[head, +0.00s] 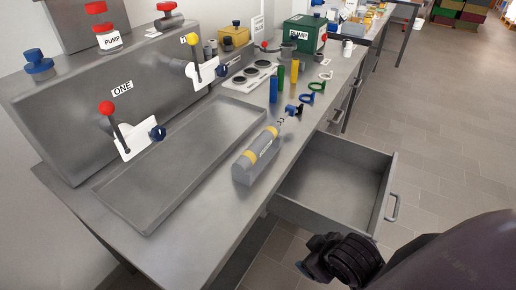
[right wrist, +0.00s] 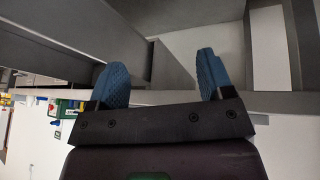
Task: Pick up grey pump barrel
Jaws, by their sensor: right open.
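The grey pump barrel (head: 257,157), a grey cylinder with yellow bands and lettering on its side, lies on the steel bench (head: 190,245) near its front edge in the head view. It sits in or on a grey block-like holder; I cannot tell which. My right gripper (head: 314,256) is at the lower right, in front of the bench and apart from the barrel. In the right wrist view its two blue-padded fingers (right wrist: 161,78) are spread, with nothing between them. The barrel is not recognisable in that view. My left gripper is not in view.
An open, empty drawer (head: 325,190) juts out from the bench between the barrel and my right arm. A shallow tray (head: 180,165) lies behind the barrel. Valve levers (head: 122,130) stick out from the tank.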

